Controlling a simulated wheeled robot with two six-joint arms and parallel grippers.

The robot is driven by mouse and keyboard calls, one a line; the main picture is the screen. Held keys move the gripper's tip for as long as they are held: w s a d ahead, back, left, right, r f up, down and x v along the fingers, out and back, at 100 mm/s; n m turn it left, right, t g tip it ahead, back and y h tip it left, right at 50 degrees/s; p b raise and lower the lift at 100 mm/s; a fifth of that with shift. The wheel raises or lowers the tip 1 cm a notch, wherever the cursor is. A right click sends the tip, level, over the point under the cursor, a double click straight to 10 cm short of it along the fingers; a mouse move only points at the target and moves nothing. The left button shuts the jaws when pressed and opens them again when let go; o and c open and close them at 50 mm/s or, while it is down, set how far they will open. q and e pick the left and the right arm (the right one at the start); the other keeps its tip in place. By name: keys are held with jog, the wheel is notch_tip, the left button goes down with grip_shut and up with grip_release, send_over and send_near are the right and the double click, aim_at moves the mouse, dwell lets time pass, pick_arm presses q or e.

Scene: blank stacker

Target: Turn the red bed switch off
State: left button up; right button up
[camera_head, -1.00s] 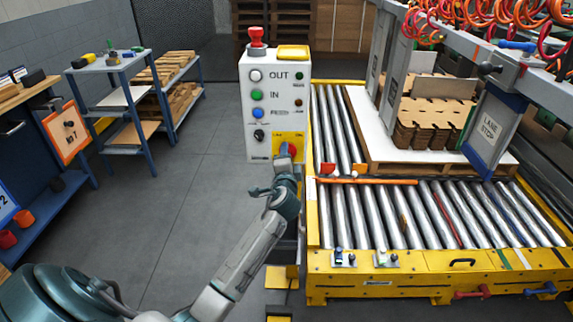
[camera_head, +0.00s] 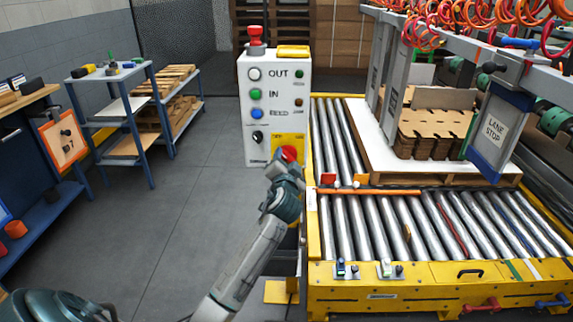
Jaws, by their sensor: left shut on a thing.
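The red bed switch (camera_head: 289,153) is a red rotary knob on a yellow plate at the lower right of the white control box (camera_head: 275,100). My left gripper (camera_head: 287,163) is at the knob, shut on it, with my arm reaching up from the bottom of the view. The gripper and wrist hide the lower part of the knob and plate, so the knob's exact angle is hard to read. My right gripper is not in view.
The box also has white, green and blue buttons, a black knob (camera_head: 258,137) and a red mushroom button (camera_head: 255,33) on top. The yellow-framed roller bed (camera_head: 380,270) stands close on the right. Open grey floor (camera_head: 170,220) lies to the left.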

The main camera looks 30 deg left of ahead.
pick_arm(q)
jog(key=shift+f, duration=0.15)
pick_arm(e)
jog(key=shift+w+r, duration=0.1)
pick_arm(q)
jog(key=o, duration=1)
jog(key=shift+s+d, duration=0.1)
jog(key=shift+s, duration=0.1)
jog(key=b+v, duration=0.1)
jog(key=v, duration=0.9)
jog(key=shift+s+d, duration=0.15)
jog(key=shift+d, duration=0.05)
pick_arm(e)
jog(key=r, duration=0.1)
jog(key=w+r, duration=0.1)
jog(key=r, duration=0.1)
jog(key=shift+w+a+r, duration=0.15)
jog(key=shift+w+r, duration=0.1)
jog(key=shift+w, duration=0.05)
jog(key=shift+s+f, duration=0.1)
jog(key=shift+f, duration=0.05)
